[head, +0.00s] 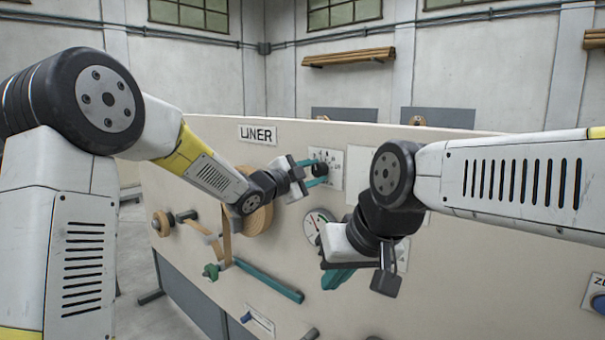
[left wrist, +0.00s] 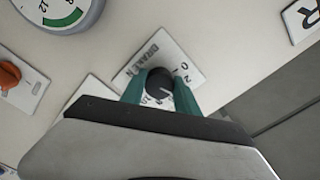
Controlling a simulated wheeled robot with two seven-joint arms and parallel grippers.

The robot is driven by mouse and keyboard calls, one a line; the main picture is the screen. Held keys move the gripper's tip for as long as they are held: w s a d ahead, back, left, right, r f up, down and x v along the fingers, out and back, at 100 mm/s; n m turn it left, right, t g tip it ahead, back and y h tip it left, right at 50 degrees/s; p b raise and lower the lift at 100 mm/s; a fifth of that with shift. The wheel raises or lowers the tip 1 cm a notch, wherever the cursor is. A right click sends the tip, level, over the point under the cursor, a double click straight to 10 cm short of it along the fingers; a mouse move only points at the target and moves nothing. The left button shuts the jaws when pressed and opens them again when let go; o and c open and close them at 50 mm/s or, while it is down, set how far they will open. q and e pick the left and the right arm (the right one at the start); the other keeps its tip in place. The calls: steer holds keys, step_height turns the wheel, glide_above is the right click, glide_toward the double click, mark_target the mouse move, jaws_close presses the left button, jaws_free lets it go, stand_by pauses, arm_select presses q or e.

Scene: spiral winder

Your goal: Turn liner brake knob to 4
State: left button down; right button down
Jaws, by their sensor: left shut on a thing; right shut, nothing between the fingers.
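The liner brake knob (head: 319,169) is a small black knob on a white scale plate (head: 333,158) below the LINER sign (head: 258,133). The fingers hide part of the scale, and I cannot read the knob's setting. My right gripper (head: 338,278) is shut and empty, low in front of the panel, right of the left one.
A round gauge (head: 314,226) sits below the knob, partly behind my right gripper. A wooden roll (head: 258,212) and a green bar (head: 268,281) stick out from the panel (head: 240,300) at left. An orange knob (left wrist: 9,75) shows in the left wrist view.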

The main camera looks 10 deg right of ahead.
arm_select(q)
steer(key=shift+m, duration=0.3)
stand_by(0.4)
steer(key=c, duration=0.9)
jaws_free()
steer(key=v, duration=0.7)
steer(key=shift+s+a, duration=0.25)
steer(key=shift+a, duration=0.1)
